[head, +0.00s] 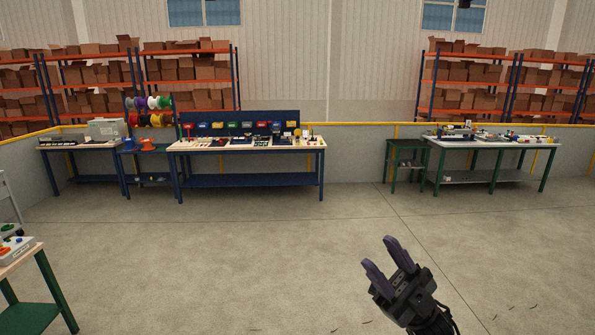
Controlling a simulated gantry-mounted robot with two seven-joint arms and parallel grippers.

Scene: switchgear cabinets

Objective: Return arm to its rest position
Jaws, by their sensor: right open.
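My right gripper (387,265) shows at the bottom right of the head view, black with purple-grey fingers. Its fingers point up and to the left, and they stand apart with nothing between them. It is over bare floor, away from every table. Part of my right arm shows below it at the bottom edge. My left gripper and left arm are not in the head view.
A blue-framed workbench (250,180) with bins stands at the back left. Green-framed tables (475,176) stand at the back right. A green table corner (45,280) is at the near left. Orange shelves (190,80) with boxes line the wall. The concrete floor (230,260) between is open.

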